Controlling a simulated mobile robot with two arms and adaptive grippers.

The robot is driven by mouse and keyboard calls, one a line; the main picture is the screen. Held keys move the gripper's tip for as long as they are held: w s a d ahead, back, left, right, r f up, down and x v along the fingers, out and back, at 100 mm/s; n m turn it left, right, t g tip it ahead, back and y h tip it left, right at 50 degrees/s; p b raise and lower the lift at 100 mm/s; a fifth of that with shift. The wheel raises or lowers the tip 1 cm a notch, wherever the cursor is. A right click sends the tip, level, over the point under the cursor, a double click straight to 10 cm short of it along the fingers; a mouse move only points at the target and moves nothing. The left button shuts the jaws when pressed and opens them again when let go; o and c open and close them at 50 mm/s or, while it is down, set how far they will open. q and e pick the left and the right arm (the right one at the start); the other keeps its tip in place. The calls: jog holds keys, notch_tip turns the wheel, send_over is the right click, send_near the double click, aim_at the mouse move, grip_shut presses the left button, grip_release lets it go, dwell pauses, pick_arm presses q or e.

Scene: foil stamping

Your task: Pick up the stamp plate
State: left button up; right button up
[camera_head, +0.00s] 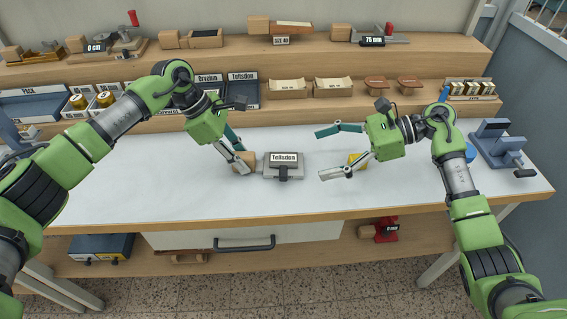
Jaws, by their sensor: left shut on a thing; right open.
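The stamp plate (284,170) is a grey block with a white name label, lying on the white worktop near the middle. A wooden block (243,167), seemingly its handle, adjoins its left side. My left gripper (241,160) reaches down from the upper left and is shut on this wooden part. The plate looks level and at the worktop; whether it is slightly lifted I cannot tell. My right gripper (320,155) is open and empty, its fingers pointing left, to the right of the plate and apart from it.
A small yellow thing (357,160) lies behind my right gripper, partly hidden. A blue-grey vise-like device (497,146) stands at the worktop's right end. Stepped wooden shelves (300,64) with labelled trays and boxes run along the back. The worktop's (150,190) left and front are clear.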

aim_at(290, 169)
jog(key=x, duration=0.9)
jog(key=shift+w+d+f, duration=0.1)
jog(key=shift+w+f, duration=0.1)
jog(key=shift+c, duration=0.4)
jog(key=c, duration=1.3)
notch_tip(290, 169, up, 10)
